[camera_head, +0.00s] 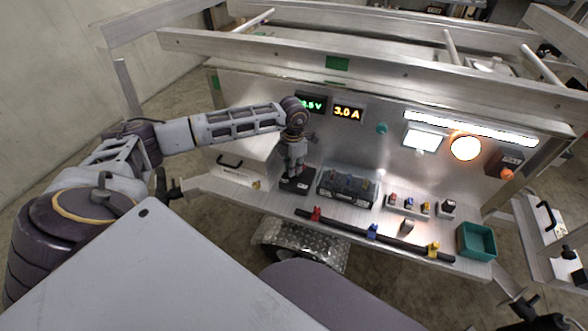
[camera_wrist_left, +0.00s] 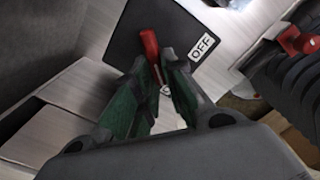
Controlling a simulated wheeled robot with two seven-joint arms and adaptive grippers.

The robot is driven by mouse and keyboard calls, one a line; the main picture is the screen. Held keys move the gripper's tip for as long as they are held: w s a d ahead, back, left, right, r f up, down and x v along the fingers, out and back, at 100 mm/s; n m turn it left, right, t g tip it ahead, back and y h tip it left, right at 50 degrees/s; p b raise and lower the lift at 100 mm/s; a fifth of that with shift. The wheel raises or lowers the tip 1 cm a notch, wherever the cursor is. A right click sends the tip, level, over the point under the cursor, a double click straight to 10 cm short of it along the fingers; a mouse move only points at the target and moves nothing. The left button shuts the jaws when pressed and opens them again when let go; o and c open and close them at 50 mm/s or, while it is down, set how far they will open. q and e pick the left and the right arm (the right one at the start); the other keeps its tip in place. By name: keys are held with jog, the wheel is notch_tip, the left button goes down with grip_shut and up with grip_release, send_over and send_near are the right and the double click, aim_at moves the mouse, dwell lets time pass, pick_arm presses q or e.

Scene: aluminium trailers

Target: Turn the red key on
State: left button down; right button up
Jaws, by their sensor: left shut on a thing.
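The red key (camera_wrist_left: 149,44) stands up from a black switch plate (camera_wrist_left: 178,25) in the left wrist view. A white OFF label (camera_wrist_left: 202,46) is on the plate, to the right of the key. My left gripper (camera_wrist_left: 157,65) has its green-padded fingers closed on the red key, low on its visible part. In the head view my left gripper (camera_head: 294,172) points down at the black switch box (camera_head: 297,187) on the metal bench and hides the key there. My right gripper is in neither view.
A tray of coloured parts (camera_head: 348,200) stands just right of the switch box. A white box with a black handle (camera_head: 240,172) is to its left. A black bar with coloured clips (camera_head: 345,226) runs along the front edge. A teal bin (camera_head: 476,256) is far right.

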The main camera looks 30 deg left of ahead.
pick_arm(q)
jog(key=shift+w+a+m, duration=0.1)
jog(key=shift+m, duration=0.5)
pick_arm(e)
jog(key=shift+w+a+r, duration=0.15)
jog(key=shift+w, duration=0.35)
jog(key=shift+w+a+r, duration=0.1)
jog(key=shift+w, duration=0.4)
pick_arm(q)
jog(key=c, duration=1.5)
grip_release()
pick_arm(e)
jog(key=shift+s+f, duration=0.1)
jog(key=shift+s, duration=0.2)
pick_arm(q)
jog(key=shift+r, duration=6.05)
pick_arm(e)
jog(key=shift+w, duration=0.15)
